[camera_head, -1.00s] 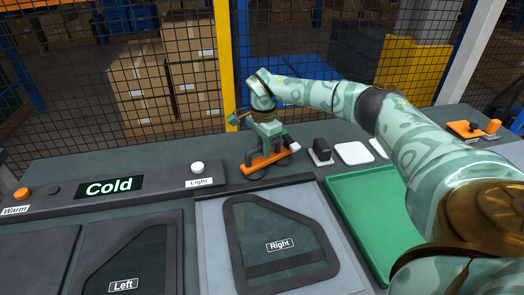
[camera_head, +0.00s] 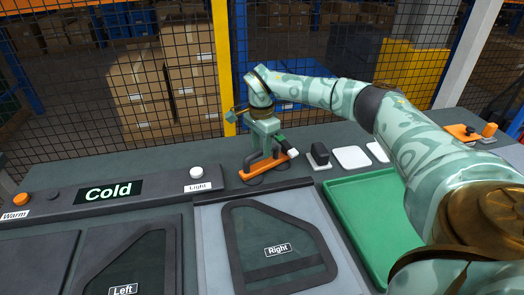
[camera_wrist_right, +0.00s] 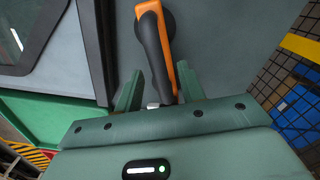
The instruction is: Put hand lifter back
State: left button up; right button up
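The hand lifter (camera_head: 266,165), an orange bar with a dark handle, lies at the back of the grey counter, right of the Light button. In the right wrist view its orange and black end (camera_wrist_right: 154,45) reaches between my fingers. My right gripper (camera_head: 266,142) points down over the lifter. In the wrist view its two green fingers (camera_wrist_right: 160,75) stand apart on either side of the handle, with gaps visible, so it looks open. The lifter's underside is partly hidden. My left gripper is not in view.
The Right glass panel (camera_head: 278,250) lies in front of the lifter, with the Left panel (camera_head: 124,289) beside it. A green tray (camera_head: 375,225) is at right, below my arm. The Cold display (camera_head: 108,191) is at left. A mesh fence and yellow post (camera_head: 223,60) stand behind.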

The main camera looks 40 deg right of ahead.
notch_tip(320, 180, up, 9)
jog(key=p, duration=0.2)
jog(key=shift+r, duration=0.15)
dwell(2.2)
